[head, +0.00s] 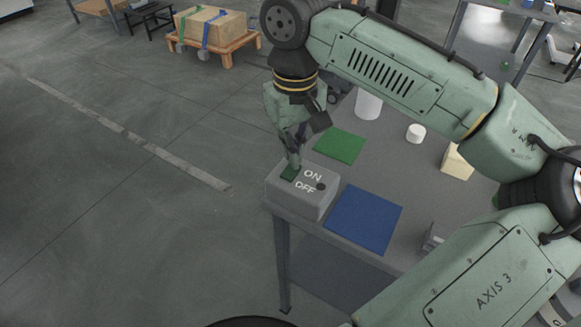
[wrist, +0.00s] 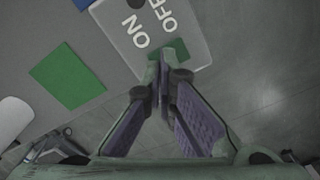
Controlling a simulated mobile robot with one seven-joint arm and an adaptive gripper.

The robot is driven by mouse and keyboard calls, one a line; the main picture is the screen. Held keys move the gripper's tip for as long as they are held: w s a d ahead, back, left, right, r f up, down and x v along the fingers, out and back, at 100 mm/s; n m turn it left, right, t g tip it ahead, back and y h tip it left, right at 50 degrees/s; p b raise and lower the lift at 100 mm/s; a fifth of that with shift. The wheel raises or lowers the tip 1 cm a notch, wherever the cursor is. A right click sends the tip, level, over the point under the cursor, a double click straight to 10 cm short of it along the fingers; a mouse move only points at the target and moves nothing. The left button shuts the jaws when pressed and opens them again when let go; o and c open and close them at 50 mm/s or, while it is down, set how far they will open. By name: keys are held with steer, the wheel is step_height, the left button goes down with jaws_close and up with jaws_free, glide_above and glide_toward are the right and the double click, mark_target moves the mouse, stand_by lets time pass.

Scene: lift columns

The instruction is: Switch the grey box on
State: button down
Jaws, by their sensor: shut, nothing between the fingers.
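The grey box (head: 312,204) sits at the near-left corner of the table, with ON and OFF lettering on its top, a dark round spot beside the lettering and a green patch (head: 288,174) on the other side. It also shows at the top of the wrist view (wrist: 193,53), where the green patch (wrist: 181,48) lies just past the fingertips. My gripper (head: 293,165) is shut and empty, pointing down at the green patch. Its fingertips (wrist: 160,80) meet in the wrist view. I cannot tell whether they touch the box.
A green square (head: 340,146) and a blue square (head: 364,218) lie flat on the table (head: 390,165). A white cylinder (head: 368,105), a small white round piece (head: 415,133) and a yellowish block (head: 457,162) stand farther back. Open floor lies to the left.

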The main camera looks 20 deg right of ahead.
steer(key=shift+f+b, duration=0.4)
steer(key=shift+f, duration=0.45)
stand_by(0.3)
step_height(320, 180, up, 7)
steer(key=p, duration=0.7)
stand_by(0.6)
